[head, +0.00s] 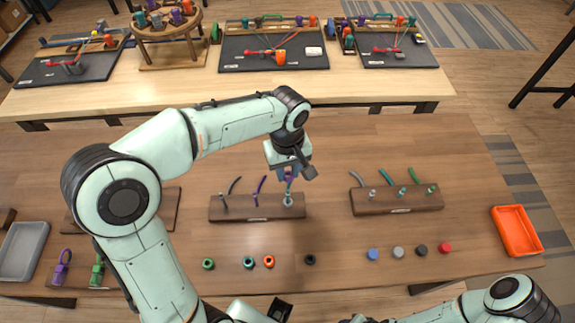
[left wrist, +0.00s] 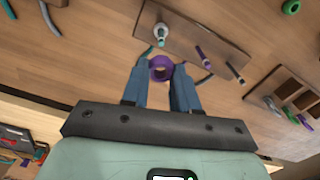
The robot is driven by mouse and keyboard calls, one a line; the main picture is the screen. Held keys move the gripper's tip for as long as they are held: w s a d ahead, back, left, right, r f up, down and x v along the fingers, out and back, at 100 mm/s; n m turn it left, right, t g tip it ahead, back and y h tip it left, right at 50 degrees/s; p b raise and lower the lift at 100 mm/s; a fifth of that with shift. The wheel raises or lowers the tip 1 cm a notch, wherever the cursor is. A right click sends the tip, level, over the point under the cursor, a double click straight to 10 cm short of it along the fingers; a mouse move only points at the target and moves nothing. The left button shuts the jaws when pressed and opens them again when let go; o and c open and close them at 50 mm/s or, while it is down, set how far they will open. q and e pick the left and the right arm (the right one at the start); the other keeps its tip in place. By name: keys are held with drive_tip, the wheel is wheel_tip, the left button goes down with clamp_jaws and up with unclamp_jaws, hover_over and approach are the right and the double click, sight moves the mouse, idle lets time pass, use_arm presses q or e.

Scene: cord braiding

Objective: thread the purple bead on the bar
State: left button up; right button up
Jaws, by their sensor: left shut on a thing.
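My left gripper (head: 288,178) is shut on the purple bead (left wrist: 161,68), which sits between its blue fingertips with its hole showing in the left wrist view. The gripper is above the right end of a wooden block (head: 230,208). A silver post (left wrist: 160,32) with a teal tip stands on that block, and it shows in the head view (head: 288,200) just below the gripper. The bead looks apart from the post in the left wrist view; their exact height gap is unclear. A purple cord (head: 261,186) and a dark cord (head: 234,186) rise from the same block.
A second block (head: 400,208) with several cords stands right. Loose green (head: 208,264), teal (head: 248,262), orange (head: 269,261) and black (head: 310,259) beads lie in front. Several coloured discs (head: 398,252) and an orange tray (head: 516,231) are at right. A grey tray (head: 22,252) is at left.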

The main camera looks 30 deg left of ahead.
use_arm(q)
drive_tip(key=shift+s+d+f+b, duration=0.1)
drive_tip(key=shift+s+f+b, duration=0.1)
drive_tip(key=shift+f+b, duration=1.95)
drive_tip(key=shift+f, duration=1)
use_arm(e)
drive_tip(key=shift+s+f, duration=0.4)
drive_tip(key=shift+f, duration=0.4)
drive_tip(key=shift+s+f, duration=0.4)
drive_tip(key=shift+f, duration=0.45)
drive_tip(key=shift+s+f, duration=0.4)
drive_tip(key=shift+f, duration=0.4)
use_arm(q)
drive_tip(key=shift+w, duration=0.1)
drive_tip(key=shift+o, duration=1)
clamp_jaws()
drive_tip(key=shift+f+b, duration=0.75)
drive_tip(key=shift+f, duration=0.35)
use_arm(e)
drive_tip(key=shift+s+f, duration=0.25)
drive_tip(key=shift+f, duration=0.55)
use_arm(q)
drive_tip(key=o, duration=1.2)
unclamp_jaws()
